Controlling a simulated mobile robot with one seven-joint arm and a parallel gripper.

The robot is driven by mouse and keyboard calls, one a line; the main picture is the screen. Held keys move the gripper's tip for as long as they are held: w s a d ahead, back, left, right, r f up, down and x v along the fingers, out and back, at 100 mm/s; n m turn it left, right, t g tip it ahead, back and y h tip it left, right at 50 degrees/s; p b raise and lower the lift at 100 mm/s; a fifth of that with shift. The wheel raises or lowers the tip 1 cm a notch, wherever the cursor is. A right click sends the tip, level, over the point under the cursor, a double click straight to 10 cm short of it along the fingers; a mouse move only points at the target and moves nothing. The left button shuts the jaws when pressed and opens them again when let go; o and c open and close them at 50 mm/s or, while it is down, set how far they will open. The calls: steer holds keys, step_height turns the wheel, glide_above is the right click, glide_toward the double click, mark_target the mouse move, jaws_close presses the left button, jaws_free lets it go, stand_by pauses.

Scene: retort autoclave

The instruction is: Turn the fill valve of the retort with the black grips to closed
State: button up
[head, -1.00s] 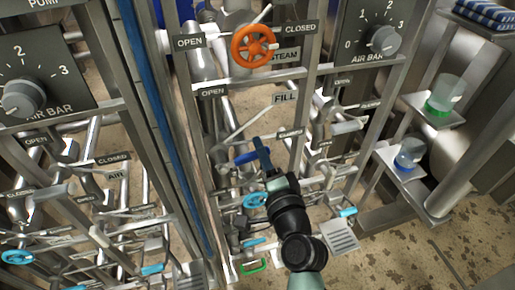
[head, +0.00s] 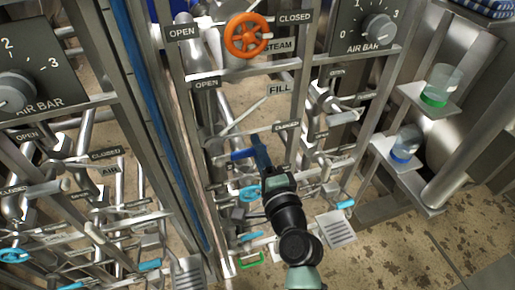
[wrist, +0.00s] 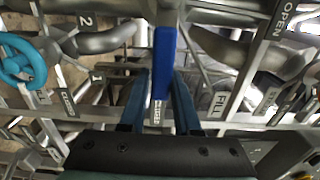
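The fill valve's blue lever handle (head: 242,155) is left of the FILL sign (head: 279,89), on the rack with the orange wheel. A CLOSED sign (head: 287,126) is to its right and an OPEN sign (head: 206,84) is up and to its left. My gripper (head: 259,148) is at the right end of the handle. In the wrist view the blue handle (wrist: 165,62) lies ahead, in line with the gap between the fingers of my gripper (wrist: 163,85). The fingers are apart, with a narrow gap beside the handle; contact is unclear. No black grips can be made out.
An orange wheel (head: 247,36) is above on the same rack. Pipes and several blue-handled valves crowd below. Shelves with a green-based beaker (head: 439,86) and a blue-based beaker (head: 406,144) stand to the right. Another valve rack is at left. Bare floor (head: 400,240) shows at lower right.

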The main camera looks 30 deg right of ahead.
steer(key=o, duration=0.4)
steer(key=shift+c, duration=0.2)
steer(key=b+v, duration=0.1)
steer(key=v, duration=1.2)
steer(key=shift+b, duration=0.3)
